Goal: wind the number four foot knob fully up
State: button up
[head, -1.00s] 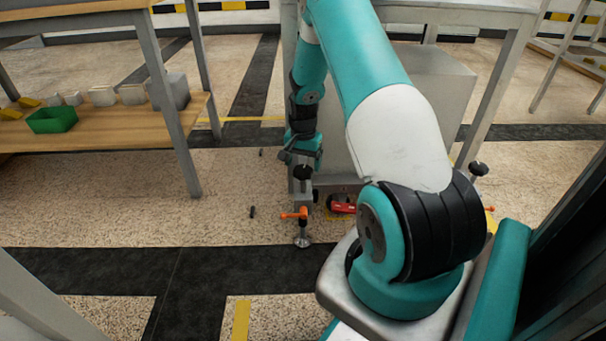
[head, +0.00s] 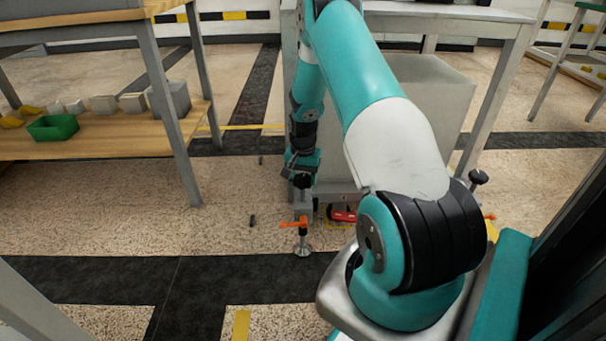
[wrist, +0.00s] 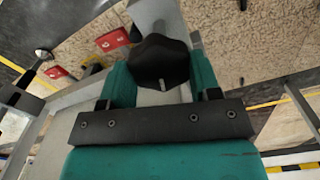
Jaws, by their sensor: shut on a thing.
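A black lobed foot knob (wrist: 160,62) sits between the two teal fingers of my gripper (wrist: 162,80) in the wrist view. My gripper is shut on this knob, with a finger on each side. In the head view my gripper (head: 302,168) points down at the knob (head: 302,182), low by the near left leg of the grey bench. Below the knob, an orange handle (head: 291,225) and a round metal foot pad (head: 303,251) show. I cannot read any number on the foot.
A red caster pedal (head: 343,216) is close to the right of the foot. Another black knob (head: 478,177) stands further right. A wooden shelf (head: 100,146) with a green bin (head: 53,127) is at the left. A small dark piece (head: 252,220) lies on open floor.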

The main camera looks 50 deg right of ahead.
jog(key=shift+r+n+p, duration=0.2)
jog(key=shift+n+p, duration=0.5)
jog(key=shift+n, duration=0.1)
jog(key=shift+f, duration=0.2)
jog(key=o, duration=0.9)
jog(key=shift+o, duration=0.2)
jog(key=shift+r, duration=0.1)
notch_tip(320, 180, up, 17)
jog(key=p, duration=0.6)
